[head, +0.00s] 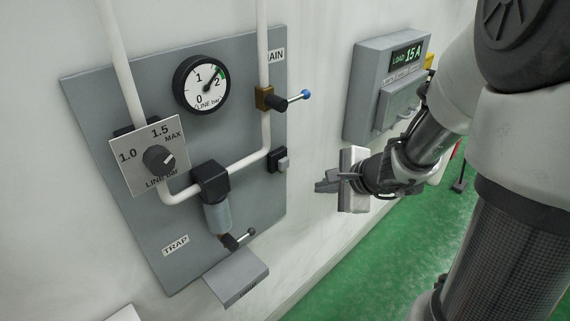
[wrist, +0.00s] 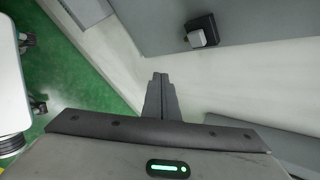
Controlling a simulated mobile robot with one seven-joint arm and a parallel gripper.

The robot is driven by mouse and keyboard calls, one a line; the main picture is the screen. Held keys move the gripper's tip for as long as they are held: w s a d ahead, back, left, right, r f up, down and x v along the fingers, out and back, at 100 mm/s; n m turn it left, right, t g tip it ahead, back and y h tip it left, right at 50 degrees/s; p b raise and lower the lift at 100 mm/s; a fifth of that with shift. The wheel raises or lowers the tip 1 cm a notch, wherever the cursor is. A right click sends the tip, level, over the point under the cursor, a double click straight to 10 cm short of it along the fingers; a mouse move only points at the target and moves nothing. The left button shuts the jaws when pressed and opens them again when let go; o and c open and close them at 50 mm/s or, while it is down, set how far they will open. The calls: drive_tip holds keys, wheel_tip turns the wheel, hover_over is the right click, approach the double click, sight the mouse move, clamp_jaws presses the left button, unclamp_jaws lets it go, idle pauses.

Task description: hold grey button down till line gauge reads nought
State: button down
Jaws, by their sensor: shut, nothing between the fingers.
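The grey button (head: 283,162) sits in a dark housing at the right edge of the grey wall panel (head: 235,160). It also shows in the wrist view (wrist: 198,38), near the top. The round line gauge (head: 202,84) is on the panel's upper part, marked 0, 1, 2 and "LINE bar". Its needle points up and right, between 1 and 2, close to the 2. My gripper (head: 324,187) is shut and empty, to the right of the button and apart from it. In the wrist view, its closed fingers (wrist: 160,82) point towards the wall, below the button.
A knob (head: 159,159), a trap (head: 217,212) with a lower lever, and a grey tray (head: 237,276) are left and below. A "LOAD 15 A" box (head: 385,85) is at right. Bare wall lies between gripper and panel.

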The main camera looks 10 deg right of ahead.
sight(284, 164)
drive_tip(key=w+a, duration=0.5)
drive_tip(key=w, duration=0.2)
idle(0.3)
drive_tip(key=shift+a, duration=0.1)
idle(1.8)
drive_tip(key=shift+w+a, duration=0.2)
drive_tip(key=shift+w, duration=0.15)
drive_tip(key=shift+w+a, duration=0.4)
drive_tip(key=shift+w, duration=0.05)
idle(2.1)
drive_tip(key=shift+s+d, duration=0.1)
drive_tip(key=shift+s+d+b, duration=0.45)
drive_tip(key=shift+s+d, duration=0.05)
drive_tip(key=shift+s, duration=0.2)
